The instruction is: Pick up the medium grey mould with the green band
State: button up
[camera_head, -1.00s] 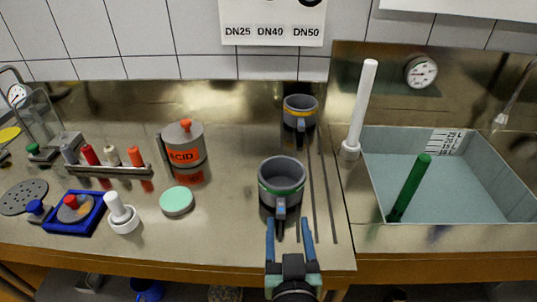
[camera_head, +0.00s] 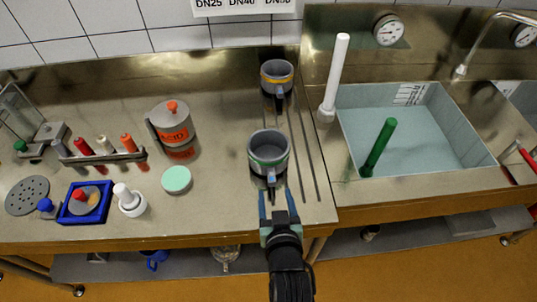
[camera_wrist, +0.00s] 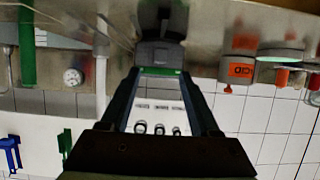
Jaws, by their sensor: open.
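The grey mould with the green band (camera_head: 268,155) stands upright on the steel counter, its handle pointing toward me. It also shows in the wrist view (camera_wrist: 160,54), which is upside down, with the green band just past the fingertips. My gripper (camera_head: 276,194) is open, its two blue fingers on either side of the handle's near end. In the wrist view my gripper (camera_wrist: 162,72) has nothing clamped between its fingers. Whether a finger touches the handle, I cannot tell. A similar grey mould with a yellow band (camera_head: 277,76) stands farther back.
Thin rods (camera_head: 305,150) lie just right of the moulds. A sink (camera_head: 420,130) holding a green stick (camera_head: 378,147) is farther right, with a white stick (camera_head: 336,78) at its edge. Left are an ACID pot (camera_head: 173,128) and a mint disc (camera_head: 176,180).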

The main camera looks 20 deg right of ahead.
aim_at(272, 180)
jog(key=shift+p+x, duration=0.5)
jog(key=shift+x, duration=3)
grip_shut()
jog(key=shift+r, duration=0.1)
